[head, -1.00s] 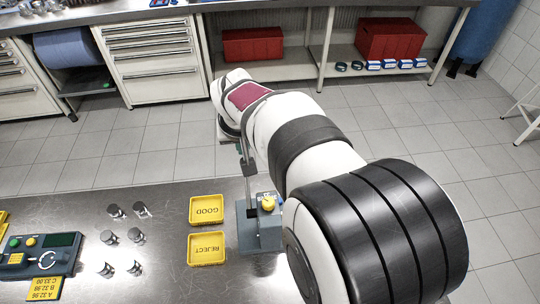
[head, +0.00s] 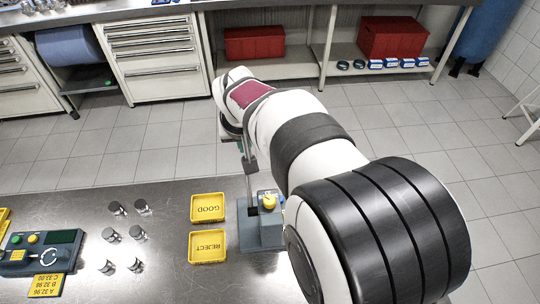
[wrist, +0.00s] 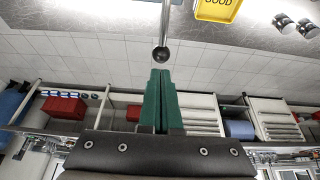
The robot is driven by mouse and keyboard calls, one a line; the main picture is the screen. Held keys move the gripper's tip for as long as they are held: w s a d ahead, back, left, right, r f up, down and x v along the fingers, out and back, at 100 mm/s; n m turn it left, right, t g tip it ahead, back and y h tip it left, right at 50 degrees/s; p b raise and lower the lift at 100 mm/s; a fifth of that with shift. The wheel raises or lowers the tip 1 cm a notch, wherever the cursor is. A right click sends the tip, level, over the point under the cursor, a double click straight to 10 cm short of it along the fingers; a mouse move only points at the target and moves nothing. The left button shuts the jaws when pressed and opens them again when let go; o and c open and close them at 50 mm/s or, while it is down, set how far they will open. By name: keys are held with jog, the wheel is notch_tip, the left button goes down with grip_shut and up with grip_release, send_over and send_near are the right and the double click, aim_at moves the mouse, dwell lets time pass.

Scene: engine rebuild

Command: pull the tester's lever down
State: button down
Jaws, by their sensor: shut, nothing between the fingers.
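The tester (head: 262,234) is a blue-grey block on the metal table, with a yellow knob-like part on top and an upright post (head: 250,190). My arm covers part of it in the head view. In the wrist view, the lever shows as a metal rod ending in a black ball (wrist: 160,54). My gripper (wrist: 160,74) has green fingers that are closed together and empty. Their tips appear just short of the ball, in line with it; whether they touch it I cannot tell. In the head view the fingers are mostly hidden by my wrist.
The yellow GOOD tray (head: 208,208) and REJECT tray (head: 207,247) lie left of the tester. Several small metal cylinders (head: 137,233) stand further left, beside a control box (head: 40,250). Beyond the table are open floor and a bench with red boxes (head: 253,43).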

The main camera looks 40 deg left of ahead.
aim_at(250, 184)
dwell(0.5)
jog(key=shift+f, duration=1.55)
jog(key=shift+x, duration=0.75)
jog(key=shift+f, duration=0.15)
jog(key=shift+f, duration=0.85)
